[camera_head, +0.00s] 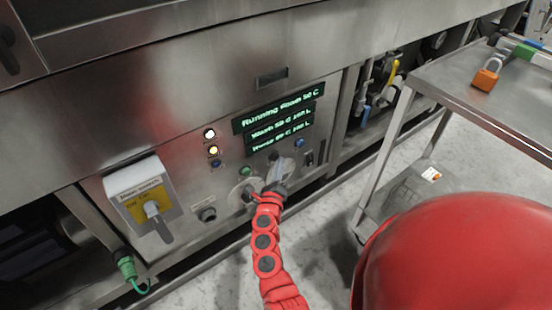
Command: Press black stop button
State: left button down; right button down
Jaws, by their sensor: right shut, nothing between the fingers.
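The steel control panel (180,110) of the washer faces me. A round black button or knob (207,214) sits low on it under a small label. A green button (245,171) sits higher, and a dark round part shows just left of my right gripper (277,172). I cannot tell for sure which one is the black stop button. My red right arm reaches up from the bottom, and its shut, empty gripper is at the lower panel, covering part of the controls. Whether it touches the panel is unclear. My left gripper is out of view.
A green-lit display (280,121) reads "Running" above the controls. Indicator lamps (213,150) are left of it. A yellow and grey switch box (145,200) juts out at left.

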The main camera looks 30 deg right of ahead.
jog(key=shift+w, duration=0.5)
dwell(0.4)
jog(key=shift+s, duration=0.95)
jog(key=shift+s, duration=0.15)
jog(key=s, duration=0.4)
jog(key=shift+s+d, duration=0.2)
jog(key=shift+s, duration=0.15)
dwell(0.7)
